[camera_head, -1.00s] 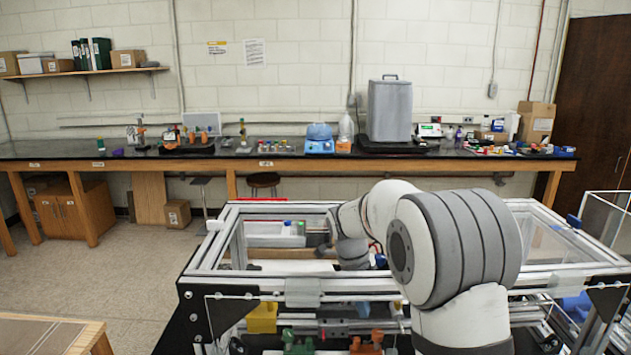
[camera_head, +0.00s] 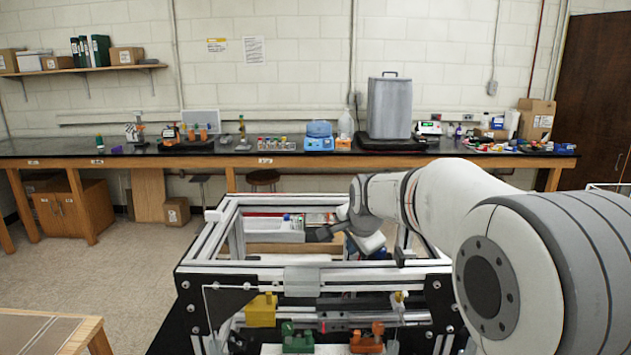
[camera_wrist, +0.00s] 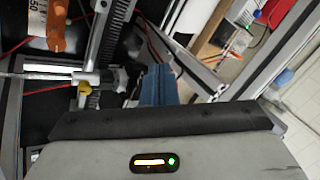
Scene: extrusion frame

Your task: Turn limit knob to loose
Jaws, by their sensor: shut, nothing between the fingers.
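My gripper (camera_wrist: 158,70) shows in the wrist view as blue fingers, closed together with nothing between them. Just left of the fingertips is a small dark grey knob (camera_wrist: 118,78) at the end of a white clamp on a metal rod. It looks like the limit knob, but I see no loose or tight marking on it. A small gap seems to lie between fingers and knob; contact cannot be told for sure. In the head view the end of my arm is inside the extrusion frame (camera_head: 232,268), and the fingertips are not clear.
An orange part (camera_wrist: 62,25) lies at the wrist view's upper left; the head view shows an orange clamp (camera_head: 367,338) beside a green one (camera_head: 297,338). A yellow block (camera_head: 262,310) sits at the front. Frame bars surround my arm.

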